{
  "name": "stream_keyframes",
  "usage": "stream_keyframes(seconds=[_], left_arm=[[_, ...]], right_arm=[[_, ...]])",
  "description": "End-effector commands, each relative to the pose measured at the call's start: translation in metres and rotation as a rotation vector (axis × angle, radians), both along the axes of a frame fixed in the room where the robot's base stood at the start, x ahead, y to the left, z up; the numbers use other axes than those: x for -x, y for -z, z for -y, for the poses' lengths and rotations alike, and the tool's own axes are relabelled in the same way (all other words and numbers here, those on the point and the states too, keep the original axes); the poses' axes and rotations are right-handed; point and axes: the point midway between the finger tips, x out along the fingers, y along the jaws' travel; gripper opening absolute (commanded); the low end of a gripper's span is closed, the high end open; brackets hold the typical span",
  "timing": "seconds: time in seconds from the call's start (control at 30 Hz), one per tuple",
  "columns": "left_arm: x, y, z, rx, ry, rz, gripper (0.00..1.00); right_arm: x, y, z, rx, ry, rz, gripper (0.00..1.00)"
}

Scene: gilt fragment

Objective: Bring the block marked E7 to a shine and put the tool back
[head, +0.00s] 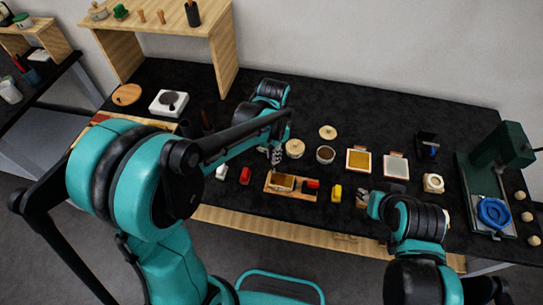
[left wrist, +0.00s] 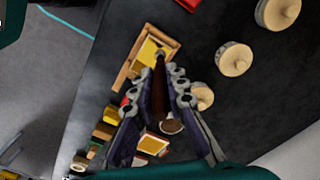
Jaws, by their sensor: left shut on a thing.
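My left gripper (head: 277,156) is over the middle of the table, just behind a wooden tray (head: 268,187) that holds a gold-topped block (head: 284,181). In the left wrist view the gripper (left wrist: 164,80) is shut on a slim dark-brown tool (left wrist: 159,88). The tool's far end points towards the gold block (left wrist: 149,50) in its tray (left wrist: 125,72); I cannot tell whether they touch. No E7 marking is legible. My right gripper (head: 365,199) is low near the front edge at right; its fingers are too small and partly hidden to read.
A red block (head: 245,175) and a white one (head: 222,172) lie left of the tray, a yellow one (head: 336,193) right. Lidded jars (head: 295,148), a brown-filled bowl (head: 325,155) and two framed sheets (head: 359,160) stand behind. A green press (head: 497,155) stands at far right.

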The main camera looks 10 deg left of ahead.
Motion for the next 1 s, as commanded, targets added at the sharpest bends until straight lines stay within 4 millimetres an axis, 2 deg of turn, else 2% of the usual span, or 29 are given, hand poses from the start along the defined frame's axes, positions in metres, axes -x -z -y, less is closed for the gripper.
stream_keyframes(seconds=[0.1, 0.5, 1.0], left_arm=[[-0.001, -0.014, 0.001, 0.000, -0.002, 0.000, 0.00], [-0.006, -0.046, 0.006, 0.000, -0.006, 0.000, 0.00], [-0.006, -0.046, 0.006, 0.000, -0.006, 0.000, 0.00]], right_arm=[[0.000, -0.011, 0.000, 0.000, 0.000, 0.000, 0.40], [0.000, -0.034, 0.000, 0.000, 0.000, 0.000, 0.40], [0.000, -0.034, 0.000, 0.000, 0.000, 0.000, 0.40]])
